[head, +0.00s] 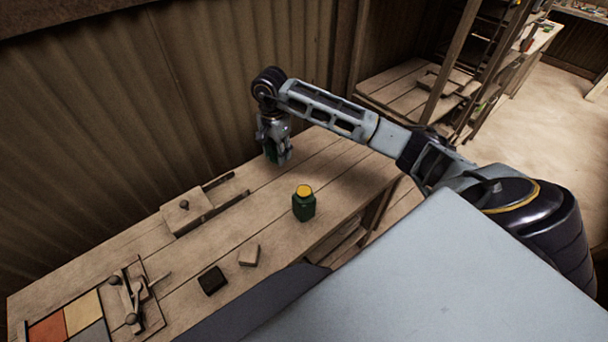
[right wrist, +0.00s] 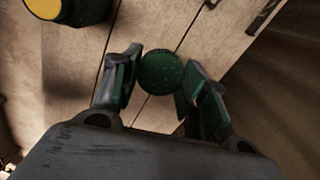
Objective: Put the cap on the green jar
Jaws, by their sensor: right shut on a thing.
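The green jar (head: 303,206) stands upright on the wooden bench, with a yellow top face showing and no cap on it. Its yellow top (right wrist: 44,8) and dark side show at the upper left of the right wrist view, cut by the edge. My right gripper (head: 277,157) points down over the bench, behind and left of the jar in the head view. It is shut on a round green cap (right wrist: 160,72), which sits between its fingers in the right wrist view. In the head view the fingers mostly hide the cap. My left gripper is out of view.
A wooden press-like block (head: 190,212) lies at the bench's back edge. A dark block (head: 212,281) and a tan block (head: 249,256) lie at the front. A tray of coloured tiles (head: 84,312) is at the left. The bench around the jar is clear.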

